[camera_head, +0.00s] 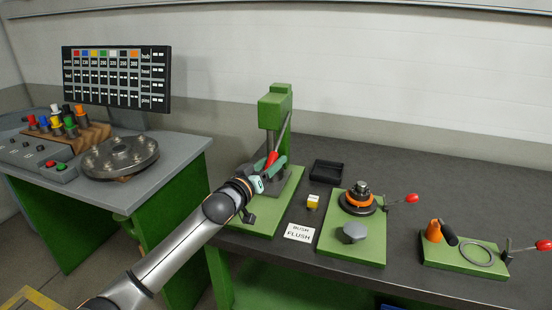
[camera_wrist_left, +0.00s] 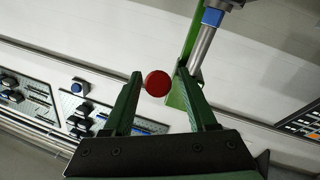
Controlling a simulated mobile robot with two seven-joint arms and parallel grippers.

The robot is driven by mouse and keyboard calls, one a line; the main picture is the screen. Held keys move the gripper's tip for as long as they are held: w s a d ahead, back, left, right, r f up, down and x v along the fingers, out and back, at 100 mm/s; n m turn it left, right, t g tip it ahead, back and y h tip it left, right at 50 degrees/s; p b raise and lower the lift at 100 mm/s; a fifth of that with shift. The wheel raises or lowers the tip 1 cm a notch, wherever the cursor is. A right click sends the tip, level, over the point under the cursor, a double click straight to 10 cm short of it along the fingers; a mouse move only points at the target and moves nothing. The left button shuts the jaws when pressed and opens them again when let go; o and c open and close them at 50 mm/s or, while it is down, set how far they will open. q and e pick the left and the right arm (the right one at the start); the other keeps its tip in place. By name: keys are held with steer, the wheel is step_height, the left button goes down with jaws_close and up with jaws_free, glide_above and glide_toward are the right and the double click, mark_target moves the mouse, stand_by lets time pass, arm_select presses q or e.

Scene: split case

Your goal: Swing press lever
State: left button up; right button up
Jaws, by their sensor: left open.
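The green press (camera_head: 276,105) stands on a green base plate at the middle of the dark bench. Its lever is a grey rod slanting down to a red grip (camera_head: 271,159). My left gripper (camera_head: 275,166) is at that red grip, in front of the press. In the left wrist view the round red end (camera_wrist_left: 157,83) of the grip shows between the two open fingers (camera_wrist_left: 160,75), nearer the left one. I cannot tell whether a finger touches it. The press's green frame (camera_wrist_left: 187,92) shows behind the right finger. My right gripper is not in view.
A yellow-and-white block (camera_head: 312,201), a black tray (camera_head: 327,171) and a "BUSH FLUSH" card (camera_head: 298,233) lie right of the press. Two green fixtures with red-knobbed levers (camera_head: 352,250) (camera_head: 465,258) stand farther right. A grey table (camera_head: 185,152) with a round disc stands left.

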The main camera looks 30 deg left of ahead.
mark_target(279, 142)
arm_select(q)
steer(key=shift+w, duration=1.45)
jaws_close()
stand_by(0.4)
